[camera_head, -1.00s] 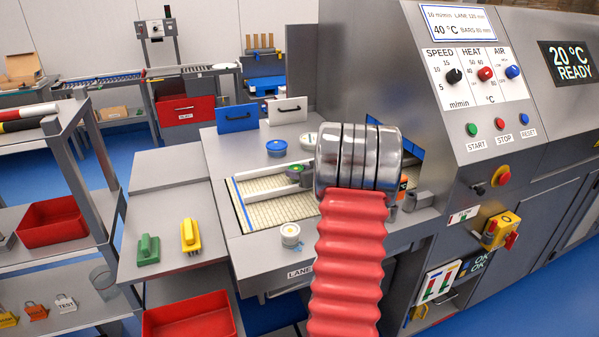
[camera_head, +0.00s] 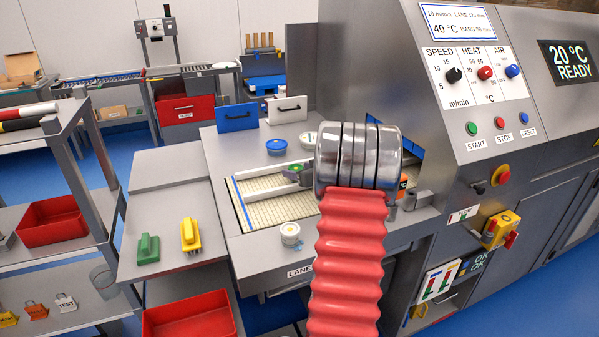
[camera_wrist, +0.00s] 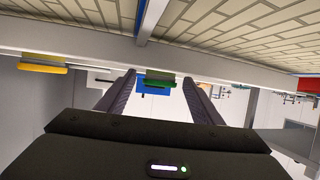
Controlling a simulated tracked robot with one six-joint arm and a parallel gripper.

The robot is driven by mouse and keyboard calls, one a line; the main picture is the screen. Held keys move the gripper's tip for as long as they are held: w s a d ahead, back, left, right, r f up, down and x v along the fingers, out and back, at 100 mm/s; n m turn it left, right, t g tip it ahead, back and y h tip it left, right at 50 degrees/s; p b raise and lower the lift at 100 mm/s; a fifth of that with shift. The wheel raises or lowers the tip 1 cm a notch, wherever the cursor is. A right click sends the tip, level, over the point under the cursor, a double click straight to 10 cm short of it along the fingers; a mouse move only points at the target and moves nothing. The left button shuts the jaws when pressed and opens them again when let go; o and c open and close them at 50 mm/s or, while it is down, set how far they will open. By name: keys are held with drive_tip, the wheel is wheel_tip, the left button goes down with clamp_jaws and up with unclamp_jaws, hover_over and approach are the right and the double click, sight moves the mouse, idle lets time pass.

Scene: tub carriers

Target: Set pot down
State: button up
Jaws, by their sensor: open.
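Several small round pots show in the head view. A white pot with a yellowish top (camera_head: 290,234) stands on the steel deck in front of the mesh belt (camera_head: 280,208). A blue-lidded pot (camera_head: 277,147) and a pale-lidded pot (camera_head: 308,139) stand behind the belt. A small green-topped item (camera_head: 295,172) sits at a guide bar over the belt. My gripper (camera_wrist: 160,88) shows in the wrist view with its two dark fingers spread apart and no pot held between them. In the head view my red bellows arm hides it.
A yellow brush (camera_head: 190,235) and a green brush (camera_head: 148,249) lie on the left side table. A red tray (camera_head: 190,315) is below. The machine's control housing (camera_head: 470,110) rises on the right. The deck left of the belt has free room.

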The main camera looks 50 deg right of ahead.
drive_tip(key=v, duration=1.2)
idle(0.6)
drive_tip(key=w+a+r+h, duration=0.3)
drive_tip(key=w+a+r, duration=0.4)
drive_tip(key=a+r, duration=0.15)
drive_tip(key=a+r+g, duration=0.2)
drive_tip(key=a+r, duration=0.1)
drive_tip(key=a, duration=0.9)
drive_tip(key=s+a+f+n+g+y, duration=0.1)
drive_tip(key=s+a+f+y, duration=0.1)
drive_tip(key=s+a, duration=0.4)
drive_tip(key=s+a+f+n+g+y, duration=0.1)
drive_tip(key=s+a, duration=0.5)
drive_tip(key=a, duration=1)
drive_tip(key=s+a+f+n+g+y, duration=0.1)
drive_tip(key=s+a+f+g+y, duration=0.2)
drive_tip(key=a, duration=0.9)
drive_tip(key=s+f+y, duration=0.1)
drive_tip(key=s+f, duration=0.1)
drive_tip(key=s, duration=0.1)
drive_tip(key=shift+n, duration=0.4)
